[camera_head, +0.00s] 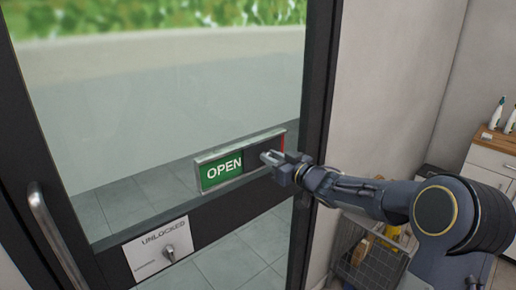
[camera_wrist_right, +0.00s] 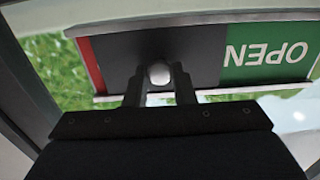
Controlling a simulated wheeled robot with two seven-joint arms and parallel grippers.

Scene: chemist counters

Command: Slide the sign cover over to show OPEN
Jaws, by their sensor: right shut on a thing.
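The sign (camera_head: 236,160) is a framed plate on the glass door. Its green OPEN part (camera_head: 221,169) shows at the left, and a thin red strip (camera_head: 282,144) shows at the right end. The dark sliding cover (camera_head: 252,158) lies between them. In the right wrist view the sign is upside down, with the cover (camera_wrist_right: 203,50) between the red strip and OPEN. My right gripper (camera_head: 269,157) is at the cover, shut on its round pale knob (camera_wrist_right: 159,74). My left gripper is not in view.
The door has a metal handle (camera_head: 52,232) at the left. A lock plate reading UNLOCKED (camera_head: 158,250) sits below the sign. At the right are a wire basket (camera_head: 372,268) with items and a cabinet (camera_head: 490,160) with bottles on top.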

